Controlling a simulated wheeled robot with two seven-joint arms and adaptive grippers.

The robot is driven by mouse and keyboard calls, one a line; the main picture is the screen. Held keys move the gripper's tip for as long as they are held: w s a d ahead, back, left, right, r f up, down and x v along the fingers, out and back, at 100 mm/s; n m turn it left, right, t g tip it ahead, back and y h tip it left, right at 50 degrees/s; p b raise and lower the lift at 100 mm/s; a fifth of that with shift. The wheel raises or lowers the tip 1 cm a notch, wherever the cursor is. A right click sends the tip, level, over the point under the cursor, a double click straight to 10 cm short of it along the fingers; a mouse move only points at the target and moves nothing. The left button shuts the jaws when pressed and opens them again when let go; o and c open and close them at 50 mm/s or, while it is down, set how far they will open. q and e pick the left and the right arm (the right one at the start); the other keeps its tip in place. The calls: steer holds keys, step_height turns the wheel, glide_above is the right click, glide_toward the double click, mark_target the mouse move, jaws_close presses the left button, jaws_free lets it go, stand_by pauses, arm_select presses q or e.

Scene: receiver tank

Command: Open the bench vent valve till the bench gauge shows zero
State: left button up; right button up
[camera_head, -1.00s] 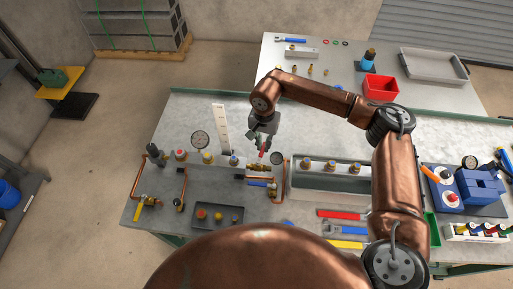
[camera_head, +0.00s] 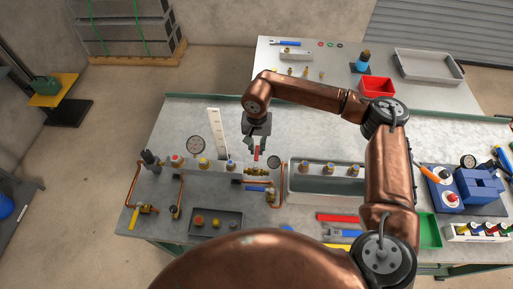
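A brass valve assembly (camera_head: 257,171) sits on the bench below my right gripper. A blue-handled valve (camera_head: 256,188) is just in front of it. My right gripper (camera_head: 256,150) points down over the brass assembly, with a small red part (camera_head: 257,154) at its fingertips. Whether the fingers are closed on it is too small to tell. My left gripper is out of view.
Copper piping with a yellow-handled valve (camera_head: 134,217) stands at the left. A dark tray (camera_head: 215,222) with fittings lies in front. A grey trough (camera_head: 328,185) is to the right. A white upright scale (camera_head: 213,130) stands close left of the gripper. The back of the bench is mostly clear.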

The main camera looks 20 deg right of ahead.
mark_target(257, 151)
steer(key=o, duration=0.4)
step_height(257, 151, up, 12)
stand_by(0.6)
stand_by(0.4)
